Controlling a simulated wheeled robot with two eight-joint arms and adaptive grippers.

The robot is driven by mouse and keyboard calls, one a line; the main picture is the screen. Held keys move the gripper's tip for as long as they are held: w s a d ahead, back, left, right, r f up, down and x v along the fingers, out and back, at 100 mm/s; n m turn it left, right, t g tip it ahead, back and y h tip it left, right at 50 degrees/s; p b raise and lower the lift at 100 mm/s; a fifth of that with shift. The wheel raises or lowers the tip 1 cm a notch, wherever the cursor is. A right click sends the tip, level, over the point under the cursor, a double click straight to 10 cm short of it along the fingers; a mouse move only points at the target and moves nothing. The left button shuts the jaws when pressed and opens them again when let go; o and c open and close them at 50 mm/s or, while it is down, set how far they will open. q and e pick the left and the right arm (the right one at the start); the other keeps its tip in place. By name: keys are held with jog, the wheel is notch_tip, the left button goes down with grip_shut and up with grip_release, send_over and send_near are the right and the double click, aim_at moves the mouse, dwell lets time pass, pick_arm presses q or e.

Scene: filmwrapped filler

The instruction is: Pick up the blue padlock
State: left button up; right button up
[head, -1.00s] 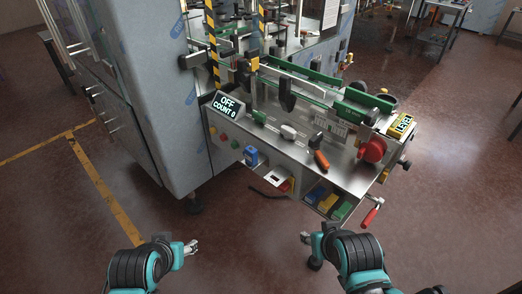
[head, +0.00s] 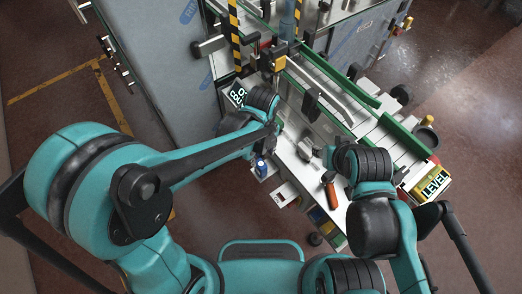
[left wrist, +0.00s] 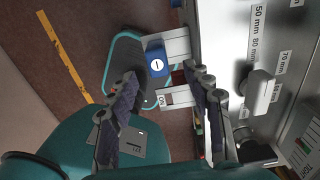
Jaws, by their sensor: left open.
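The blue padlock (head: 261,170) is at the front edge of the machine, just below my left gripper (head: 262,152) in the head view. In the left wrist view the blue padlock (left wrist: 156,62) shows a white label and sits against a pale metal bracket. My left gripper (left wrist: 162,80) is open there, its two dark fingers apart and empty. The padlock is beyond the fingertips, between their lines and nearer the left finger. My right gripper (head: 326,157) is over the machine's right-hand deck; its fingers are too small and covered to read.
A white slotted plate (head: 284,195) sits beside the padlock. An orange-handled tool (head: 331,194) and a grey block (head: 305,149) lie on the deck; the grey block (left wrist: 262,92) is right of my fingers in the wrist view. A striped post (head: 234,35) stands behind. Floor lies open at left.

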aim_at(261, 163)
pick_arm(q)
notch_tip(261, 163, down, 7)
jog(key=b, duration=0.2)
jog(key=shift+s+a+f+b, duration=0.15)
jog(key=shift+f+b, duration=0.05)
jog(key=shift+b, duration=0.1)
jog(key=shift+r, duration=0.1)
grip_shut()
